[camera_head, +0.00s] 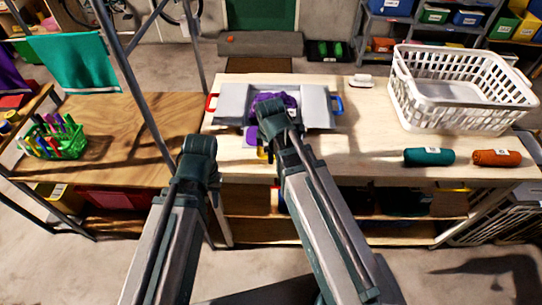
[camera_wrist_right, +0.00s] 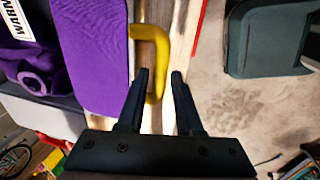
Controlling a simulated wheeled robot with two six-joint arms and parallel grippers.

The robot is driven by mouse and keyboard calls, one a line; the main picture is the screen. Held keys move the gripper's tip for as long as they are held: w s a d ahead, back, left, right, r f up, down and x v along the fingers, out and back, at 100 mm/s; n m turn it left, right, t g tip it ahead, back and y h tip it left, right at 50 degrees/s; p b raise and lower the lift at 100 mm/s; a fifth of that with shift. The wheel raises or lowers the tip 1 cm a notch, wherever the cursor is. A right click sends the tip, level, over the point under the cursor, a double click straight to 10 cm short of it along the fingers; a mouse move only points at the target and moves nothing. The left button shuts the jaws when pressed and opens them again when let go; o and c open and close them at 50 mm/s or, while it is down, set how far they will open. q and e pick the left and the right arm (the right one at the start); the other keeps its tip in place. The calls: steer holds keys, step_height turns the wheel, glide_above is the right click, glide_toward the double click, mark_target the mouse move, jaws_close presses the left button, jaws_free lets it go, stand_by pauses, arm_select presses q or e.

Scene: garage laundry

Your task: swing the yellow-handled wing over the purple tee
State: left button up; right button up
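The grey folding board (camera_head: 232,103) lies on the wooden table with the bunched purple tee (camera_head: 275,98) at its middle. A flat purple piece (camera_head: 250,136) reaches toward the table's front edge. In the right wrist view, the yellow handle (camera_wrist_right: 160,50) sticks out beside this flat purple piece (camera_wrist_right: 92,55), and the tee's bunched purple cloth (camera_wrist_right: 25,62) is at the left. My right gripper (camera_wrist_right: 161,74) is open, with the handle's curved end between its fingertips; contact is unclear. My left gripper's fingers do not show.
The board has a red handle (camera_head: 211,103) and a blue handle (camera_head: 337,104). A white basket (camera_head: 462,92), a teal roll (camera_head: 428,157) and an orange roll (camera_head: 497,158) occupy the table's right side. A green pen basket (camera_head: 55,140) stands on the left table.

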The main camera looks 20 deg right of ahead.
jaws_close()
stand_by(1.4)
